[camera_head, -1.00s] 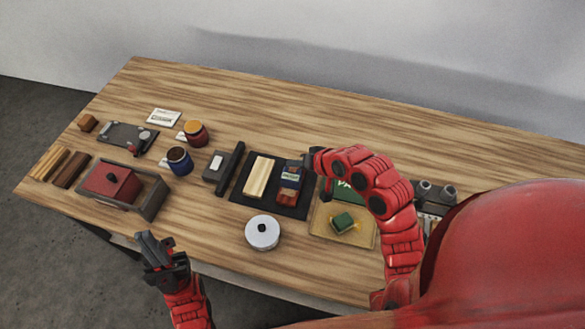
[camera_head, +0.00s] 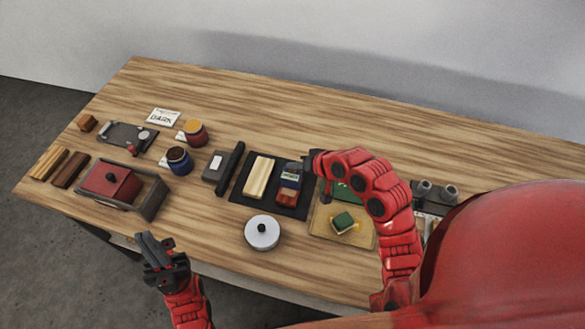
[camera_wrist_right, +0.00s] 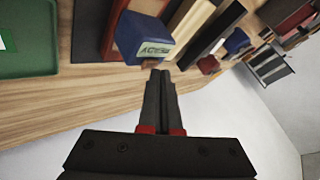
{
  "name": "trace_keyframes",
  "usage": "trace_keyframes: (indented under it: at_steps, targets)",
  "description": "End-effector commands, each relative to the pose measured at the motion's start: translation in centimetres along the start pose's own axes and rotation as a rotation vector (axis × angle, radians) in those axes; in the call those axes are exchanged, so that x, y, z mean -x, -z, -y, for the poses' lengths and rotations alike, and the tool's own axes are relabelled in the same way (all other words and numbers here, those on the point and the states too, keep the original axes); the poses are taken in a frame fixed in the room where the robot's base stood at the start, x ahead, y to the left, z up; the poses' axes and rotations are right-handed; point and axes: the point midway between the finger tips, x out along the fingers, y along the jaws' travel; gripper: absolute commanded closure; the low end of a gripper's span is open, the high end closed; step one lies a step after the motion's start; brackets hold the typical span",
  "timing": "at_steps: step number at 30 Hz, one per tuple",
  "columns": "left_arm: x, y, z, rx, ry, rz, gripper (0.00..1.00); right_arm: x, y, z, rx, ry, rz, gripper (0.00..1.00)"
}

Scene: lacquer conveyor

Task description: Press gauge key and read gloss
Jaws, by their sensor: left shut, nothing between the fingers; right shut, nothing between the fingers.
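In the right wrist view the gauge (camera_wrist_right: 143,36) shows a pale panel with dark letters, not fully readable. My right gripper (camera_head: 308,161) is shut and empty, just behind and right of the gauge; its fingertips (camera_wrist_right: 160,73) appear close to the gauge's lower edge. I cannot tell whether they touch, and no key is distinguishable. My left gripper (camera_head: 148,243) is shut and empty by the table's front edge.
A white round pot (camera_head: 262,233) stands in front of the mat. A tan tray (camera_head: 328,231) with a green block is to its right. Jars (camera_head: 179,161), a "DARK" card (camera_head: 164,117) and a red-lidded box (camera_head: 112,184) stand left. The table's back is clear.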

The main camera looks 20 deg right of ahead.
Motion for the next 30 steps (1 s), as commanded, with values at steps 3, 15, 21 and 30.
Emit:
trace_keyframes:
  at_steps: [3, 15, 21, 30]
  targets:
    - [0.11, -0.02, -0.01, 0.0, 0.0, 0.0, 1.0, -0.14, -0.1, -0.09, 0.0, 0.0, 0.0, 1.0]
    - [0.34, -0.05, -0.02, 0.0, 0.0, 0.0, 1.0, -0.45, -0.34, -0.33, -0.001, 0.0, 0.0, 1.0]
    - [0.32, -0.06, -0.02, 0.0, 0.0, 0.0, 1.0, -0.43, -0.33, -0.32, 0.0, 0.0, 0.001, 1.0]
    - [-0.58, 0.1, 0.03, 0.0, 0.0, 0.0, 1.0, 0.33, 0.19, 0.23, 0.0, 0.0, 0.001, 1.0]
